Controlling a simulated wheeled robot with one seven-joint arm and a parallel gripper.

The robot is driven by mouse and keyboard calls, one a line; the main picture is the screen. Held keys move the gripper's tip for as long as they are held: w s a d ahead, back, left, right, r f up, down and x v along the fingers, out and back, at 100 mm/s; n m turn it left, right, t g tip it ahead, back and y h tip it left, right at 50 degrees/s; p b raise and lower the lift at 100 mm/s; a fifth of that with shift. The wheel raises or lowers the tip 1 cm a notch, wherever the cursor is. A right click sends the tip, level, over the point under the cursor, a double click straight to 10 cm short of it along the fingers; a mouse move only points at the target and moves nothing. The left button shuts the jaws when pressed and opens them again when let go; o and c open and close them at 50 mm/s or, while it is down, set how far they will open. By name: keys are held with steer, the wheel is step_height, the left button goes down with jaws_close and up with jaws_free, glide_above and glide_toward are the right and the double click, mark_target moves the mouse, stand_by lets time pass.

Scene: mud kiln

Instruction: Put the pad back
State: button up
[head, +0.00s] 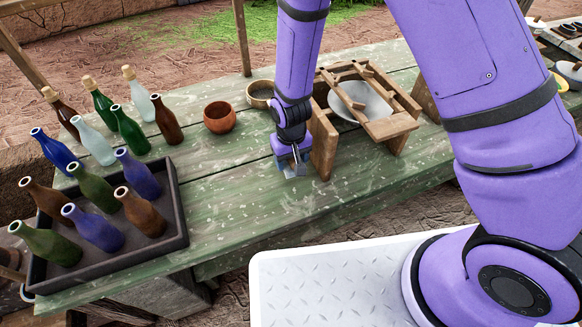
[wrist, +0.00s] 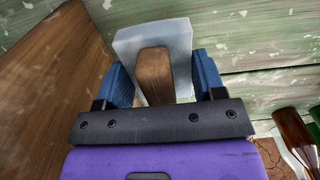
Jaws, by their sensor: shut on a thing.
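My gripper (wrist: 163,78) is shut on the pad (wrist: 150,36), a pale grey-blue block with a brown wooden grip between my two blue fingers. In the head view my gripper (head: 291,165) is low over the green table, just left of a wooden stand. The pad is mostly hidden there by my gripper. I cannot tell whether the pad touches the tabletop.
The wooden stand (head: 324,143) holds a whitish bowl (head: 362,102); its side panel (wrist: 50,80) is close on the left in the wrist view. A brown bowl (head: 220,118), a small round dish (head: 259,94) and a dark crate (head: 183,240) of bottles stand left. Tabletop between is clear.

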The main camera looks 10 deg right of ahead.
mark_target(291, 169)
steer(key=shift+f, duration=2.3)
steer(key=shift+f, duration=0.1)
steer(key=o, duration=0.9)
steer(key=shift+c, duration=0.2)
step_height(291, 169, up, 12)
steer(key=shift+r, duration=0.1)
steer(key=shift+s, duration=0.1)
